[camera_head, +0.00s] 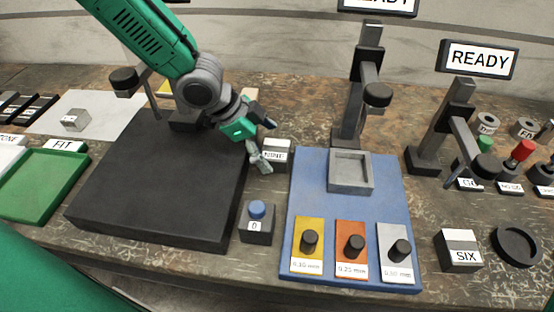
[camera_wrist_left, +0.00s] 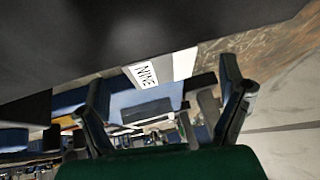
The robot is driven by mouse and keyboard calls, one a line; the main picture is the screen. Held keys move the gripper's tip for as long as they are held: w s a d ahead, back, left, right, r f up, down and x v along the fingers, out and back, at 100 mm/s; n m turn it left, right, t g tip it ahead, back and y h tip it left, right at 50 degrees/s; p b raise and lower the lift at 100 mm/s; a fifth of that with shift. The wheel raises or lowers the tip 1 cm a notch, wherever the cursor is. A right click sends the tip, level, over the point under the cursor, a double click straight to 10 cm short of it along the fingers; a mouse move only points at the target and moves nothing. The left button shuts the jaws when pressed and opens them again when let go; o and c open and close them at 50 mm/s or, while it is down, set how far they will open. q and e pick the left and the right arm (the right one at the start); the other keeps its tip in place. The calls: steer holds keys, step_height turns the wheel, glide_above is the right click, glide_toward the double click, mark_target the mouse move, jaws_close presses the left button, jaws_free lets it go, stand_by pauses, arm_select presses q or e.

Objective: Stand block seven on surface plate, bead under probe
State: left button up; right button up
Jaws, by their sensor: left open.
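The black surface plate (camera_head: 150,190) lies at left with a bare top. My left gripper (camera_head: 262,143) is open and empty above the plate's right edge, beside a grey-and-white block (camera_head: 276,155). In the left wrist view, the open fingers (camera_wrist_left: 165,108) frame a white block labelled NINE (camera_wrist_left: 160,70). A dark dial-like head (camera_head: 124,81) on a stand at the plate's back is partly hidden by my arm; I cannot make out the probe tip. I see no block labelled seven. A small grey block (camera_head: 75,119) lies on a white sheet. My right gripper is not in view.
A small blue button box (camera_head: 256,225) stands right of the plate. A blue tray (camera_head: 350,225) holds a grey recess and several knobbed gauge pads. Block SIX (camera_head: 459,250) and a black ring dish (camera_head: 516,246) are at right. A green tray (camera_head: 42,182) is at left.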

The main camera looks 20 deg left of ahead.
mark_target(272, 149)
arm_select(q)
steer(key=f, duration=0.1)
steer(key=f+b, duration=0.1)
steer(key=f, duration=0.1)
steer(key=shift+w+d, duration=0.15)
steer(key=shift+w, duration=0.25)
steer(key=shift+w+d+f, duration=0.1)
steer(key=shift+w+d, duration=0.05)
steer(key=shift+d+r, duration=0.2)
steer(key=shift+d, duration=0.35)
steer(key=shift+c, duration=0.4)
steer(key=shift+d, duration=0.1)
steer(key=c, duration=1.7)
steer(key=shift+a, duration=0.35)
steer(key=shift+a+r, duration=0.1)
steer(key=shift+r, duration=0.25)
steer(key=r+p, duration=0.5)
steer(key=r, duration=0.3)
steer(key=shift+d, duration=0.2)
steer(key=shift+c, duration=0.5)
steer(key=shift+r+p, duration=0.35)
steer(key=shift+r, duration=0.2)
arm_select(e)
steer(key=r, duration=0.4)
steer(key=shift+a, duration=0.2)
